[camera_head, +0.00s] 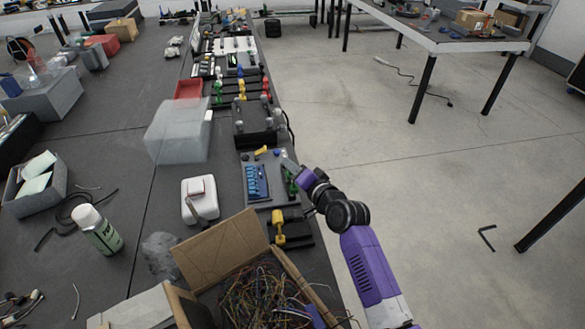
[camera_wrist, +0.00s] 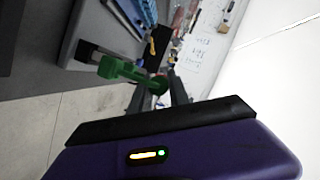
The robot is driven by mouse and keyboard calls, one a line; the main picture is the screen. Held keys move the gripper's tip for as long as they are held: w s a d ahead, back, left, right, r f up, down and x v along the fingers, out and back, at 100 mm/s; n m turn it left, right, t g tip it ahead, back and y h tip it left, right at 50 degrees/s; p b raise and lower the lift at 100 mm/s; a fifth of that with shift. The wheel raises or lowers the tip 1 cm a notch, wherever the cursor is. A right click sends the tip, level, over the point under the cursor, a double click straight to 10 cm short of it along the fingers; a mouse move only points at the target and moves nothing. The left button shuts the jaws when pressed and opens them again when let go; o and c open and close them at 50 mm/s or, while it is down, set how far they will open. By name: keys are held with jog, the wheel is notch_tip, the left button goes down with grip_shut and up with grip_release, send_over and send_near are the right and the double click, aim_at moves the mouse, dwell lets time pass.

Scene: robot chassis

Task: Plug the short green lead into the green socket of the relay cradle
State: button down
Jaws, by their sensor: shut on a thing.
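My purple and black arm reaches in from the lower right in the head view, and my gripper (camera_head: 294,174) is low at the right edge of the bench. In the wrist view my gripper (camera_wrist: 158,88) is shut on the green lead (camera_wrist: 122,70). Its green body sticks out to the left of the fingers. The green lead (camera_head: 292,186) is partly covered by my gripper in the head view. A grey board with a blue block (camera_head: 256,182), which looks like the relay cradle, lies just left of my gripper. I cannot make out the green socket or whether the lead touches it.
A yellow part on a dark stand (camera_head: 278,226) and an open cardboard box of wires (camera_head: 218,251) are nearer. A black fixture (camera_head: 257,138) stands behind the board. A white box (camera_head: 200,199) is to the left. The floor to the right is open.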

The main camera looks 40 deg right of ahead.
jog(key=shift+f+b, duration=0.4)
jog(key=shift+f, duration=0.25)
jog(key=c, duration=1.2)
grip_release()
jog(key=shift+o, duration=0.2)
jog(key=v, duration=0.7)
jog(key=shift+s, duration=0.35)
jog(key=shift+a+r, duration=0.1)
